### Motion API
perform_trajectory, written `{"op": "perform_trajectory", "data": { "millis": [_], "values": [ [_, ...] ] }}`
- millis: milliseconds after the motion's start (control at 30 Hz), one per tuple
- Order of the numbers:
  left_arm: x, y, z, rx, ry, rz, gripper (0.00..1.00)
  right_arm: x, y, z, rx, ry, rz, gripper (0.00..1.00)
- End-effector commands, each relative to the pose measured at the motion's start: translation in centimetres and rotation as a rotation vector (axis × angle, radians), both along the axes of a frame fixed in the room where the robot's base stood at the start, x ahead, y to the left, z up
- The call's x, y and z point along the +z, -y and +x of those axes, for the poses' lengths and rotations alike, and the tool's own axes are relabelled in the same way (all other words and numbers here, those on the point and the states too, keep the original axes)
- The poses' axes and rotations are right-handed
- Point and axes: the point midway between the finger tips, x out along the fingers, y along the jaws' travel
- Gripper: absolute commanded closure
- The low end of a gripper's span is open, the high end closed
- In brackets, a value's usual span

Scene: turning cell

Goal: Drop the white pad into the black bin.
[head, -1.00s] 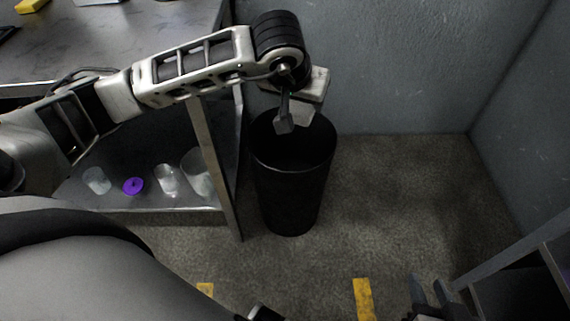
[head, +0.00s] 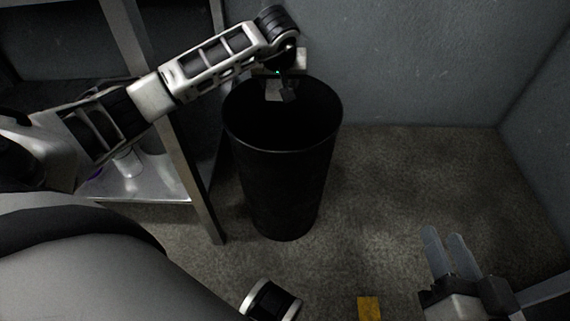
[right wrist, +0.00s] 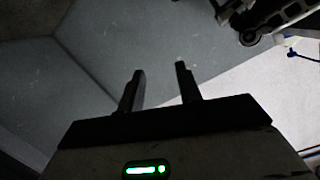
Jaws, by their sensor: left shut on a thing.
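The black bin (head: 285,185) stands upright on the floor in the middle of the head view, its open mouth facing up and its inside dark. My left gripper (head: 281,95) points down over the far part of the bin's mouth. It is shut on a small pale piece, seemingly the white pad (head: 273,91), which is largely hidden by the fingers. My right gripper (head: 443,235) is at the lower right of the head view, away from the bin. Its two fingers are apart with nothing between them, as the right wrist view (right wrist: 160,70) also shows.
A metal shelf unit (head: 170,170) with a post stands just left of the bin and carries a clear cup (head: 127,163). Grey walls (head: 410,60) close in behind and to the right. The floor (head: 385,190) right of the bin is free.

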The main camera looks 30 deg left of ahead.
Motion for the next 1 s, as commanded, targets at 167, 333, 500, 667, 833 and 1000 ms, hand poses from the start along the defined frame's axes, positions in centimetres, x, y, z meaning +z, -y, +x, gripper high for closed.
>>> {"op": "perform_trajectory", "data": {
  "millis": [167,333,500,667,833,1000],
  "values": [
    [-2.9,0.1,0.0,-0.001,-0.001,-0.002,0.66,0.0,-0.5,0.1,0.01,0.02,0.104,0.65],
    [-4.1,0.0,-0.1,-0.001,-0.002,-0.001,0.66,1.2,-0.4,0.6,0.013,0.094,0.133,0.65],
    [-4.3,0.0,0.0,-0.001,-0.001,0.0,0.66,1.8,-0.4,0.7,0.013,0.12,0.143,0.65],
    [-4.2,0.0,0.0,-0.001,-0.001,0.0,0.66,1.9,-0.4,0.8,0.013,0.121,0.143,0.65],
    [-4.2,0.0,0.0,-0.001,-0.001,0.0,0.19,1.9,-0.4,0.7,0.013,0.121,0.143,0.65],
    [-4.2,0.0,0.0,-0.001,-0.001,0.0,0.19,1.9,-0.4,0.8,0.012,0.121,0.142,0.65]
  ]
}}
